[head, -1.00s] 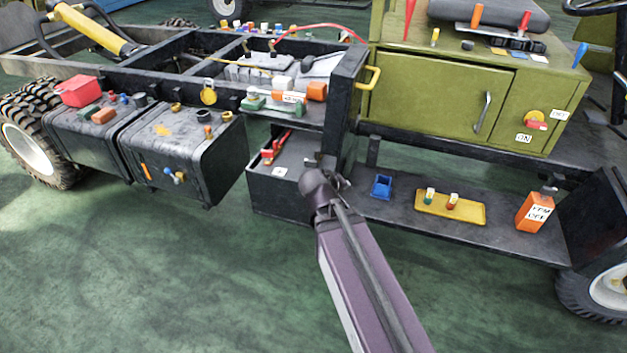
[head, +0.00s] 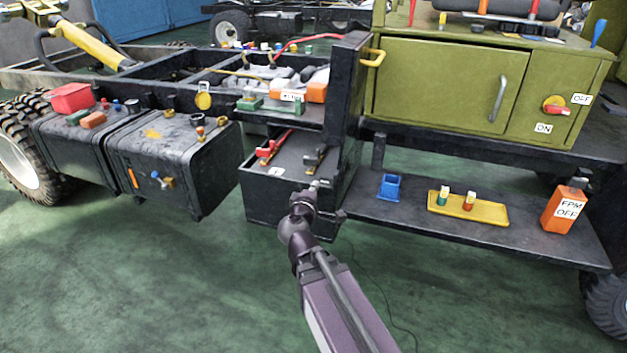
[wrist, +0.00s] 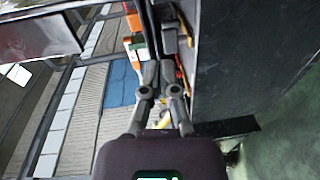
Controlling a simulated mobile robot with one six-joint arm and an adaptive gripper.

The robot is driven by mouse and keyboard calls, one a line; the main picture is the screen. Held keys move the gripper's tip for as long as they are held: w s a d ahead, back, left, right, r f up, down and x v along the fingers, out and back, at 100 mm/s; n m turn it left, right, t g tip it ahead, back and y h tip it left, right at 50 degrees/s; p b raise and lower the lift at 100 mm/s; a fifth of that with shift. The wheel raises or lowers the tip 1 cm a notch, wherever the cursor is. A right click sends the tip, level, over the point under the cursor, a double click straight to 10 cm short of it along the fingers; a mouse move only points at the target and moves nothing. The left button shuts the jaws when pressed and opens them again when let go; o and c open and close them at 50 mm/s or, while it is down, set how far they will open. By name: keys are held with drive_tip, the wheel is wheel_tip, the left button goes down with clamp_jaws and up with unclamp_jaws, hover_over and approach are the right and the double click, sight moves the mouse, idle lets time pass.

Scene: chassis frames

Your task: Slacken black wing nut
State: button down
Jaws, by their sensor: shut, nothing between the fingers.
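I cannot pick out a black wing nut for certain. A dark lever-like part on a brass-coloured base (head: 315,158) stands on the black box (head: 262,195) below the frame, right of a red lever (head: 272,147). My gripper (head: 322,184) is shut and empty, in front of the box's right part, close to its front edge; I cannot tell whether it touches anything. In the wrist view the fingers (wrist: 159,66) come together over the narrow gap beside a dark panel, with red and orange parts partly hidden behind them.
A dark upright post (head: 347,95) rises behind my gripper. Black tanks (head: 175,165) stand left.

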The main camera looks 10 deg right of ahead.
sight(317, 162)
drive_tip(key=a+f+n+b, duration=0.1)
drive_tip(key=a+f+n+t+y+b, duration=0.1)
drive_tip(key=shift+w+a+t, duration=0.3)
drive_tip(key=shift+w, duration=0.1)
drive_tip(key=x, duration=1.3)
drive_tip(key=shift+w+f, duration=0.15)
drive_tip(key=shift+w, duration=0.25)
drive_tip(key=shift+w+d, duration=0.15)
drive_tip(key=shift+d, duration=0.45)
idle(1.2)
drive_tip(key=shift+w+d, duration=0.5)
drive_tip(key=shift+d, duration=0.2)
drive_tip(key=shift+s, duration=0.1)
idle(0.6)
